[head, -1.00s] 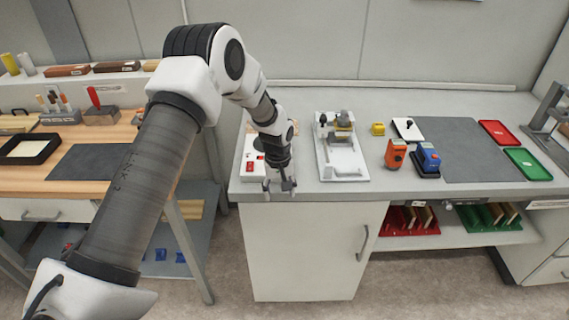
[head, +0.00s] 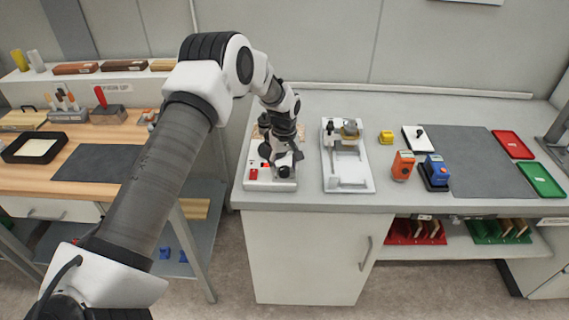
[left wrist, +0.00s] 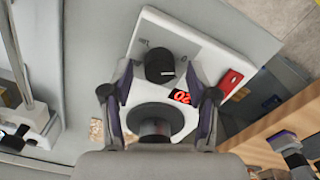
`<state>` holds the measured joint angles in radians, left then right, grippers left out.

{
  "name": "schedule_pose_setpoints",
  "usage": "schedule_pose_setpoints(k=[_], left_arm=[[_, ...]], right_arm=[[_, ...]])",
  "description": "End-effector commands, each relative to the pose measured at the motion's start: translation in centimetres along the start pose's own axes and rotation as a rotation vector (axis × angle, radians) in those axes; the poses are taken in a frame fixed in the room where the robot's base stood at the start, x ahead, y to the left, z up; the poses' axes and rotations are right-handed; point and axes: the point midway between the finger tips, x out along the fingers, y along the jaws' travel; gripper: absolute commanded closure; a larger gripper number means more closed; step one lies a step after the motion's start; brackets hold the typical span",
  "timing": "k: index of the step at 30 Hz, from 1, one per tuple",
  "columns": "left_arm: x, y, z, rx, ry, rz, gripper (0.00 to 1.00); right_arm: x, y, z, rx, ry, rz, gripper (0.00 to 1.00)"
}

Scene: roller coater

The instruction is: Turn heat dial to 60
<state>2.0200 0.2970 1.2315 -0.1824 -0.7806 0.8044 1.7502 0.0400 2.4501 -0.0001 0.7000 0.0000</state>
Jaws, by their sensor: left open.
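The white heating unit (head: 257,184) stands at the left end of the grey counter, with a red switch (head: 253,174) at its front left. In the left wrist view, its black heat dial (left wrist: 160,64) lies between my open fingers. A red display (left wrist: 180,96) beside it shows digits upside down, seemingly 20. A dark round plate (left wrist: 178,117) with a dark cylindrical thing on it is nearer the wrist. My left gripper (head: 284,168) is above the unit's front right and hides the dial in the head view. Contact with the dial cannot be told. My right gripper is not in view.
A white fixture (head: 347,170) stands close right of the unit. A wooden bench (head: 128,145) is at left, across a gap.

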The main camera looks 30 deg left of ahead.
Motion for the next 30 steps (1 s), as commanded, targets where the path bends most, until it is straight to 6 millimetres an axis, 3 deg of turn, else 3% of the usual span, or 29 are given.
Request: schedule_pose_setpoints(k=[8, 9, 14, 30], left_arm=[[0.77, 0.02, 0.02, 0.000, 0.001, 0.001, 0.41], [0.77, 0.02, 0.02, 0.000, 0.001, 0.001, 0.44], [0.76, 0.02, 0.02, 0.000, 0.001, 0.001, 1.00], [0.86, 0.00, 0.04, 0.083, 0.000, 0.000, 1.00]], right_arm=[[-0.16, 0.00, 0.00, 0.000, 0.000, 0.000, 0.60], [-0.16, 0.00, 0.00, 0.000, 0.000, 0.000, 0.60], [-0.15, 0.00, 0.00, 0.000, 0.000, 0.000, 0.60], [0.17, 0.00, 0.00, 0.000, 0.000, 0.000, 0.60]])
